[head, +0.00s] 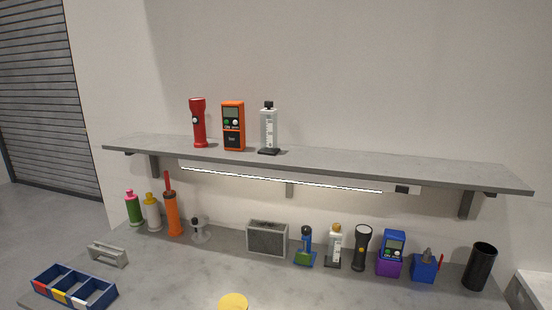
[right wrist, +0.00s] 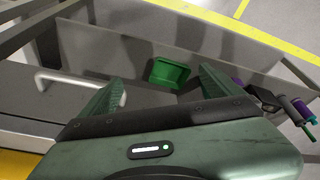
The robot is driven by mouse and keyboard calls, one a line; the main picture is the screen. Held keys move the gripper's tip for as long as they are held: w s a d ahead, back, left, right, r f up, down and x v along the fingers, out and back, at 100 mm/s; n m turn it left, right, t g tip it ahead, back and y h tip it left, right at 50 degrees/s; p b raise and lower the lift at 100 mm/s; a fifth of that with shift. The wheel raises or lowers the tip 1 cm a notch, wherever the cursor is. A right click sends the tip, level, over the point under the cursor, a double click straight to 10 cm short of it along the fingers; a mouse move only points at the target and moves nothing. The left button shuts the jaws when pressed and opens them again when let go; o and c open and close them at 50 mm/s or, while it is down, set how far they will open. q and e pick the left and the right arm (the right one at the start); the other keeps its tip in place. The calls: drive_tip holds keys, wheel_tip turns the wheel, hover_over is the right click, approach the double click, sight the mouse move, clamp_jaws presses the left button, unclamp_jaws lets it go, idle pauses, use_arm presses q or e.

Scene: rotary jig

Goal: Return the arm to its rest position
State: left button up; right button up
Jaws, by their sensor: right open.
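My right gripper (right wrist: 160,82) shows in the right wrist view, with its two green fingers spread wide apart. No object is between the fingers. A green bin (right wrist: 168,73) lies beyond the fingertips, apart from them. Neither of my arms shows in the head view, and my left gripper is not in view. A round yellow disc (head: 233,301) is cut off by the bottom edge of the head view.
A grey workbench (head: 180,275) holds several bottles, tools and a speaker-like box (head: 267,238). A blue divided tray (head: 75,287) sits at its left. The wall shelf (head: 340,165) carries a red flashlight (head: 198,122). A pale handle (right wrist: 72,79) shows near the right gripper.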

drive_tip(key=s+f+g, duration=0.1)
drive_tip(key=s+f, duration=0.2)
drive_tip(key=f, duration=0.7)
drive_tip(key=s+d+f, duration=0.1)
drive_tip(key=s+f, duration=0.2)
drive_tip(key=f, duration=0.7)
drive_tip(key=s+f+g, duration=0.1)
drive_tip(key=s+f, duration=0.2)
drive_tip(key=f, duration=0.7)
drive_tip(key=s+d+f, duration=0.2)
drive_tip(key=s+f, duration=0.5)
drive_tip(key=s, duration=0.3)
drive_tip(key=shift+s, duration=0.35)
